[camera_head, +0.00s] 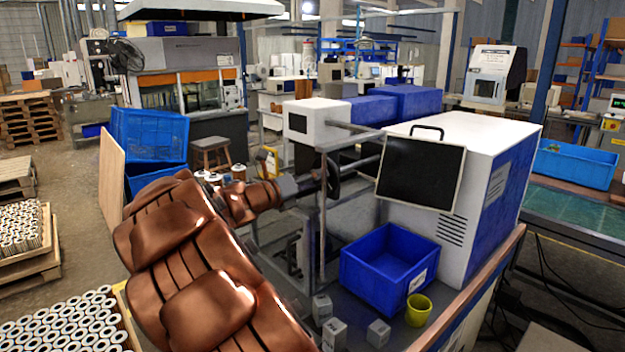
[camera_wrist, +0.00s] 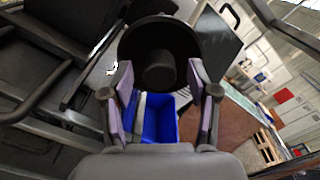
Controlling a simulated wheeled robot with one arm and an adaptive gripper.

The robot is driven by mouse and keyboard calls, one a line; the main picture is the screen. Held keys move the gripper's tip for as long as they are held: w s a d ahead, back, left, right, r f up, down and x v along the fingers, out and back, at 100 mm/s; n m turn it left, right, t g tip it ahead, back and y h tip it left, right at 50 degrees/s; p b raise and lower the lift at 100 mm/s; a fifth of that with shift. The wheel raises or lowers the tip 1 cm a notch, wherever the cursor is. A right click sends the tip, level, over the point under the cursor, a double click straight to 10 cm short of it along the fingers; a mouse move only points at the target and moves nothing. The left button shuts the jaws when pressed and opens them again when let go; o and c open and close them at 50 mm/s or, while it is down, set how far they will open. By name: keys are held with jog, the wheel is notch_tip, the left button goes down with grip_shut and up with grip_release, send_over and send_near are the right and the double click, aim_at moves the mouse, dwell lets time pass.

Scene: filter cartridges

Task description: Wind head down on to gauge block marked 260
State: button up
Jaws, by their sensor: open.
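A black handwheel (camera_head: 333,181) stands at the end of a shaft on the machine's left side. In the wrist view the round black wheel (camera_wrist: 135,45) faces me, its hub (camera_wrist: 160,72) between my fingertips. My gripper (camera_wrist: 158,78) is open, with a finger on each side of the hub; I cannot tell whether they touch it. In the head view my gripper (camera_head: 308,184) reaches the wheel from the left. Several small grey blocks, including one block (camera_head: 378,332), stand on the machine bed. Their markings are too small to read. The head is not clearly identifiable.
A blue bin (camera_head: 388,268) and a yellow-green cup (camera_head: 418,310) stand on the bed, right of the blocks. A black screen (camera_head: 420,172) hangs on the white cabinet (camera_head: 490,145). A thin upright post (camera_head: 322,225) stands close to my gripper.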

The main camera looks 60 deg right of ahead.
jog(key=shift+c, duration=0.5)
grip_shut()
